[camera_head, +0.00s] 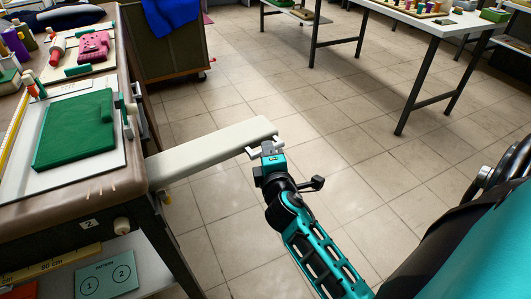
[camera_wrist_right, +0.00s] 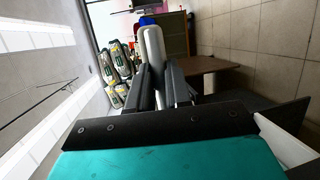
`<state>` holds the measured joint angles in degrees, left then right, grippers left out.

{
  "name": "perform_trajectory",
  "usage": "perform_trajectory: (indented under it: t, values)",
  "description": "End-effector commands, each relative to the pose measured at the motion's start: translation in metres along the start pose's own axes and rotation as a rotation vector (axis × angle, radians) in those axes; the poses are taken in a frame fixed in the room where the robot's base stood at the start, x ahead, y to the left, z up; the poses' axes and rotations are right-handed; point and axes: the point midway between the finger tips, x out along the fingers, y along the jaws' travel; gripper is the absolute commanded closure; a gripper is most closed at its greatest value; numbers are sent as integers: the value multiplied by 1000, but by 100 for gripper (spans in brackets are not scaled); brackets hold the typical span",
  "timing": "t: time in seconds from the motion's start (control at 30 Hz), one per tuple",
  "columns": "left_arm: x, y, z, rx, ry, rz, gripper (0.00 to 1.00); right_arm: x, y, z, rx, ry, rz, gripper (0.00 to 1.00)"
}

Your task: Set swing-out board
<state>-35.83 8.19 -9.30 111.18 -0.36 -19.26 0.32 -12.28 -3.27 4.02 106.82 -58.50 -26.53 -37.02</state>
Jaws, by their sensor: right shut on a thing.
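The swing-out board (camera_head: 212,150) is a long cream-white padded arm with a rounded end. It sticks out level from the right side of the brown-edged workbench (camera_head: 85,190) over open floor. My right gripper (camera_head: 264,150) is at its free end, shut on it from the right. In the right wrist view the pale board (camera_wrist_right: 153,45) runs away from between the two dark fingers (camera_wrist_right: 160,88). The exact contact is hard to see. My left gripper is not in view.
A green block (camera_head: 75,130) lies on a pale mat on the bench top, with tools behind it. Below is a shelf with a teal card (camera_head: 106,275). A green-brown cart (camera_head: 165,50) stands behind. White tables (camera_head: 440,25) stand at the back right. The tiled floor between is clear.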

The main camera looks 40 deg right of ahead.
Motion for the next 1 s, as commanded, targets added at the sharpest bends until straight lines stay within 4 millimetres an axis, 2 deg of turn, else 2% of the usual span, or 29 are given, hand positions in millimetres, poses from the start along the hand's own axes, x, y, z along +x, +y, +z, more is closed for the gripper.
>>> perform_trajectory:
  t: [0.67, 0.7, 0.93, 1.0]
  values:
    - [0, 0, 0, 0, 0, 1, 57, -1, -2, 3, 1, -9, -5, 100]
    - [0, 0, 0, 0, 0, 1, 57, -1, -2, 3, 1, -9, -5, 78]
    - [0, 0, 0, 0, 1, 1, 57, -1, -1, 2, 1, -8, -3, 56]
    - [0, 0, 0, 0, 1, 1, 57, -1, -1, 2, 1, -8, -3, 56]
